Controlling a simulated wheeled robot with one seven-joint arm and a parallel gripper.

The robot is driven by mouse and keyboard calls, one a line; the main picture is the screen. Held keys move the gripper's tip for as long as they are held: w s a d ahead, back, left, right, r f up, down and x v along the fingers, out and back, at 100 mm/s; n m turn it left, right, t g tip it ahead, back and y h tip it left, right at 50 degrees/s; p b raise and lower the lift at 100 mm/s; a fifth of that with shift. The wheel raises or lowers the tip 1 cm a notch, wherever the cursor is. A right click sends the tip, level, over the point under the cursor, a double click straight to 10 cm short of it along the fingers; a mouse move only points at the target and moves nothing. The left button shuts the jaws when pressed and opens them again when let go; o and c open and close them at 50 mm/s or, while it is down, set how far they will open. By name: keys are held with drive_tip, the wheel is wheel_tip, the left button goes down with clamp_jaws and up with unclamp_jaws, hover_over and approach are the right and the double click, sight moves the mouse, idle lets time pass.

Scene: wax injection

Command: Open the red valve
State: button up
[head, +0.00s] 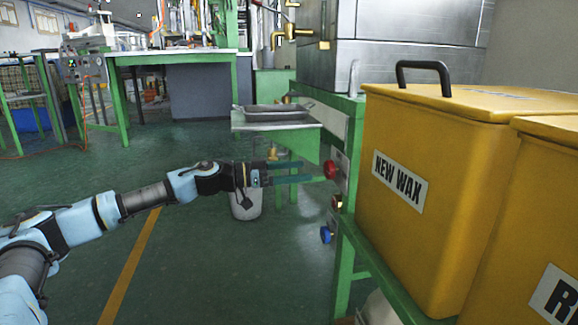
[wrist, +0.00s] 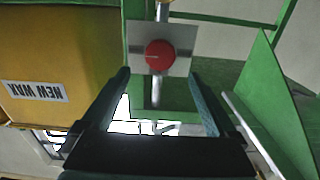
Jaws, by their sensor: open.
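The red valve (head: 330,169) is a round red knob on a small plate on the side of the green machine frame. In the wrist view the red valve (wrist: 160,55) sits in front of a pale square plate (wrist: 178,38), centred beyond the fingertips. My gripper (head: 302,172) is open, its two fingers pointing right toward the valve in the head view. In the wrist view my gripper (wrist: 158,78) has a finger on either side of the valve's line. Whether the fingertips reach around the knob is hard to tell; no contact is clear.
Yellow NEW WAX bin (head: 430,190) stands close on the right. A metal tray (head: 277,113) on a green shelf is just above my gripper. A white bucket (head: 246,205) stands beneath. Open floor lies left.

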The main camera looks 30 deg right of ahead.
drive_tip(key=shift+b+v, duration=1.25)
drive_tip(key=shift+b, duration=1.35)
